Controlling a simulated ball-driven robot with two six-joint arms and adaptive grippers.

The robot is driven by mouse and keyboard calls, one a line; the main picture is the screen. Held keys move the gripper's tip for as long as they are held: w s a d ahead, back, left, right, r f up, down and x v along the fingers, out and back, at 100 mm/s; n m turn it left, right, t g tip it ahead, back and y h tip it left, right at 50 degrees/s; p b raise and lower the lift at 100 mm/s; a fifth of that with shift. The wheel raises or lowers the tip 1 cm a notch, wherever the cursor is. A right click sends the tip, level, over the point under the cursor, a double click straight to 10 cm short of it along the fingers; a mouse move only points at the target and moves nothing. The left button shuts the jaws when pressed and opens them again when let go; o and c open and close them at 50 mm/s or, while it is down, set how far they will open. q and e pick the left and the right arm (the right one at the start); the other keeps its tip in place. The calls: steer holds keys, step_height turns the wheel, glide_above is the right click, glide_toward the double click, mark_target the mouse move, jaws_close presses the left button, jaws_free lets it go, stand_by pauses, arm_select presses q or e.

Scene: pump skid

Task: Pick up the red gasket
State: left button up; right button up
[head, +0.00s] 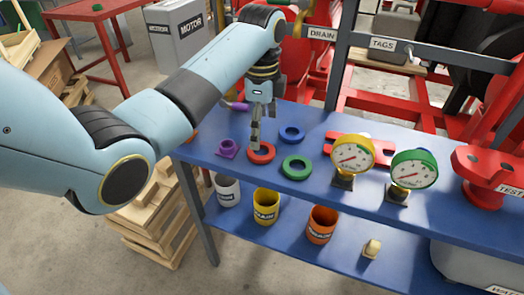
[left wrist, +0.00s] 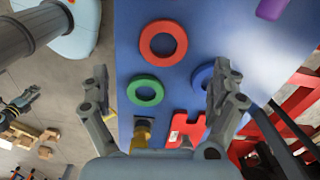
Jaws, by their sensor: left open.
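The red gasket (head: 262,159) is a flat ring lying on the blue bench top (head: 224,172). It shows whole in the left wrist view (left wrist: 145,44), above the middle of the picture. My left gripper (head: 256,140) points down over the bench close to the red gasket and hides part of its far edge in the head view. In the left wrist view its two fingers (left wrist: 160,85) are spread wide with nothing between them. The gasket lies beyond the fingertips in that view. A small dark shape at the left edge there looks like my right gripper (left wrist: 18,108); its jaws are unclear.
A green ring (head: 286,169) and a blue ring (head: 283,135) lie near the red one. Yellow (head: 353,153) and green (head: 414,168) gauges stand to the right. Several cups stand on the lower shelf (head: 290,246).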

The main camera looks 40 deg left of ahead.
mark_target(261, 150)
arm_select(q)
steer(key=f, duration=0.7)
steer(key=shift+w+a, duration=0.15)
steer(key=shift+a, duration=0.1)
steer(key=shift+c, duration=0.3)
steer(key=c, duration=1.2)
steer(key=shift+c, duration=0.2)
